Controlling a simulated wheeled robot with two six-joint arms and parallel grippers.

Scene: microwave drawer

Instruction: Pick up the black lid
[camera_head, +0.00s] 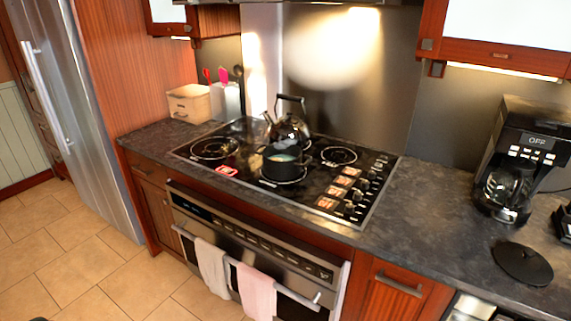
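A round black lid (522,263) lies flat on the dark countertop at the lower right, in front of the coffee maker. A black pot (284,164) without a cover stands on the cooktop, with something pale inside. Neither of my grippers shows in the head view.
A black coffee maker (520,160) stands behind the lid, and another dark object (563,222) sits at the right edge. A kettle (288,128) stands behind the pot on the cooktop (225,170). The countertop (430,215) left of the lid is clear. Towels (256,290) hang on the oven handle.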

